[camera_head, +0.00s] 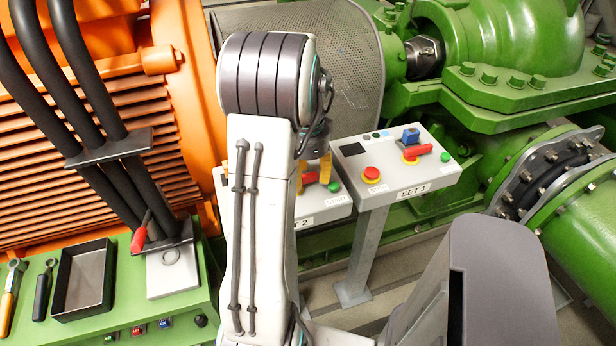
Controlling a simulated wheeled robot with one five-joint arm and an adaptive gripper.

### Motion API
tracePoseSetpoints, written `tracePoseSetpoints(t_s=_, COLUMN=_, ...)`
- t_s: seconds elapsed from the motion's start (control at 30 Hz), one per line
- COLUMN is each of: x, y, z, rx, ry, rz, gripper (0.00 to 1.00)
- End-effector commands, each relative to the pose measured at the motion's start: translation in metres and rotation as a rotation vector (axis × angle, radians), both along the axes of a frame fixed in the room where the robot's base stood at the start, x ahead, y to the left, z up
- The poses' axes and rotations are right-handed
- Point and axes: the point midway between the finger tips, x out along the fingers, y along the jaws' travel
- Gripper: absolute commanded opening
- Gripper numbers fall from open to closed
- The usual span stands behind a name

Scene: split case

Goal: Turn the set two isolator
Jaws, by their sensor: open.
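The SET 2 control box (318,208) stands in the middle, mostly hidden behind my arm. Its red isolator handle (311,178) shows in part between and behind the yellow fingers of my gripper (313,172). The gripper is open and points down over the box, with the handle at the fingertips. I cannot tell whether the fingers touch the handle. A green button (334,187) shows just right of the fingers. The box's left side, including any other controls there, is hidden by the arm.
The SET 1 box (385,190), close on the right, has a red button (371,174), its own red handle (418,151) and a blue block (411,136). A mesh guard (350,60) stands behind. A green bench (130,310) with tools and a tray is at left.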

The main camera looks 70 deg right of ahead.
Motion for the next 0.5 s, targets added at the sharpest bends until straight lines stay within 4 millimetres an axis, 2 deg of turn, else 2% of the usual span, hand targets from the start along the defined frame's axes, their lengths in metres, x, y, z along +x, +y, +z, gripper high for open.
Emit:
tracePoseSetpoints(t_s=0.47, x=0.0000, y=0.0002, z=-0.0069, rx=0.000, ry=0.000, rz=0.001, gripper=0.51)
tracePoseSetpoints(t_s=0.5, x=0.0000, y=0.0002, z=-0.0069, rx=0.000, ry=0.000, rz=0.001, gripper=0.48)
